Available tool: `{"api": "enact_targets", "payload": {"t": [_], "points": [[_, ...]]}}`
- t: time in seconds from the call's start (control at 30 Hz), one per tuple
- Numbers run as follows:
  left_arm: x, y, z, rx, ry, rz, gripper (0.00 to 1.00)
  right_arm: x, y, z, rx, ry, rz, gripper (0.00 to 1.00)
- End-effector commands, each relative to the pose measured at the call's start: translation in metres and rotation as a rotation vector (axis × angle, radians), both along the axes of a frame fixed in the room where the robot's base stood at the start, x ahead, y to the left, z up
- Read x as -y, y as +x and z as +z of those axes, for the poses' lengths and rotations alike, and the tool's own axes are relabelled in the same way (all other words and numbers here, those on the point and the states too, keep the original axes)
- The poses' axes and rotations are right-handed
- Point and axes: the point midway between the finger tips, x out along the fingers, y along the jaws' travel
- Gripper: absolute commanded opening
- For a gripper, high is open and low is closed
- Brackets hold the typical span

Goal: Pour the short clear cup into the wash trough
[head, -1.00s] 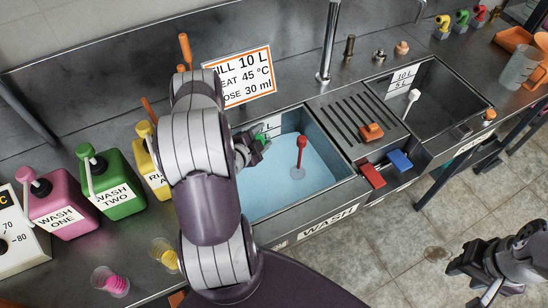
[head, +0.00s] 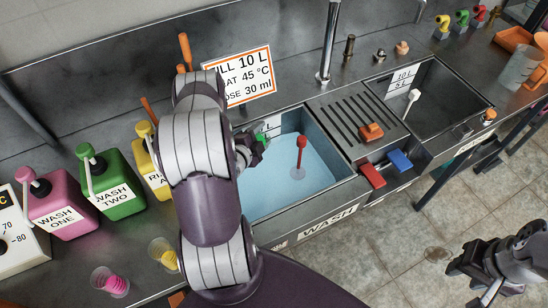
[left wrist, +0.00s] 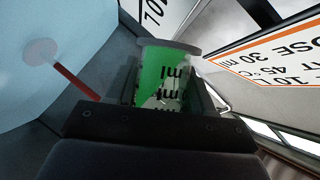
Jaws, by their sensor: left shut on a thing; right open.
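My left gripper (head: 250,144) is shut on the short clear cup (head: 263,141) at the left back of the wash trough (head: 335,200). In the left wrist view the cup (left wrist: 168,75) sits between the fingers, with green in it and black "ml" marks that read upside down. The cup looks tilted; I cannot tell how far, and no falling stream shows. The trough holds pale blue water (head: 285,185) and a red-handled plug (head: 301,150). My left arm hides the trough's left end. My right gripper (head: 474,284) is open and empty over the floor at the lower right.
Pink (head: 60,208), green (head: 115,190) and yellow (head: 150,170) pump jugs stand left of my arm. Two small cups, pink (head: 115,283) and yellow (head: 164,255), stand near the front edge. A tap (head: 328,45) rises behind the trough. A second basin (head: 440,90) lies right.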

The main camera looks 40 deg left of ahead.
Motion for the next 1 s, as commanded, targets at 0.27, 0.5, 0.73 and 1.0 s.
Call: {"api": "enact_targets", "payload": {"t": [0.27, 0.5, 0.73, 1.0], "points": [[-0.0001, 0.0002, 0.0018, 0.008, 0.037, -0.001, 0.22, 0.0, 0.0, -0.0007, 0.0, 0.0, 0.0, 0.43], [0.0, 0.0003, 0.0032, 0.014, 0.068, -0.002, 0.22, 0.0, 0.0001, -0.0013, 0.0, 0.0, 0.0, 0.43], [0.0, 0.0003, 0.0046, 0.019, 0.099, -0.001, 0.22, 0.0, 0.0, -0.0019, 0.0, 0.0, 0.0, 0.43], [0.0005, 0.0004, 0.0061, 0.026, 0.135, -0.002, 0.22, 0.0, 0.0, -0.0026, 0.0, 0.0, 0.0, 0.43]]}}
